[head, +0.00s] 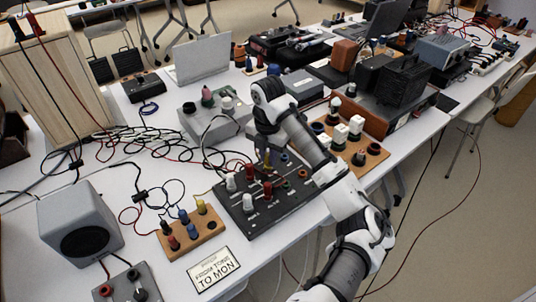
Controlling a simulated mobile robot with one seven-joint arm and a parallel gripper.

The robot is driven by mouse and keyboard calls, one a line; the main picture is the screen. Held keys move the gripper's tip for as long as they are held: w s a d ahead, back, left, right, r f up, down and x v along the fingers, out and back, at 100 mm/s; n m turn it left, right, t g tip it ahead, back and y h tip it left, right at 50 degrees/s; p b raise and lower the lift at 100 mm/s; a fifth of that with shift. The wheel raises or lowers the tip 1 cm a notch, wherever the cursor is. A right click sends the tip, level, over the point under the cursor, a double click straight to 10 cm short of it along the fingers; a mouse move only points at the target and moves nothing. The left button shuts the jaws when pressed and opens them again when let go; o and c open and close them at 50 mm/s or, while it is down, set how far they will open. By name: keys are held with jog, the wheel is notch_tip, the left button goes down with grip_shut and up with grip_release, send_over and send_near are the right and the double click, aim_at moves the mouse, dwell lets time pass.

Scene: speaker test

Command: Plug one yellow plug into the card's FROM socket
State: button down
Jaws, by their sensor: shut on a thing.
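A white card (213,269) lies at the table's front edge and reads "FROM TONE TO MON" under a small heading. A black sloped panel (240,222) with white and red knobs and several sockets stands right of it; its labels are too small to read. A wooden block (208,236) left of the panel holds small plugs, among them a yellow plug (201,206). My gripper (267,153) points down over the panel's back part, partly hidden by my arm. It is shut on a second yellow plug (267,163). Whether that plug touches a socket I cannot tell.
A grey speaker (80,226) stands left of the block, with a grey terminal box (127,287) in front. Loose cables cover the table behind. A grey box (205,122) stands behind the panel, and a wooden board with knobs (375,151) stands right of my arm.

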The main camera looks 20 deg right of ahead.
jog(key=shift+f, duration=0.25)
jog(key=c, duration=1.3)
grip_release()
jog(key=shift+r, duration=0.1)
jog(key=shift+r+p, duration=3.7)
jog(key=shift+r, duration=0.05)
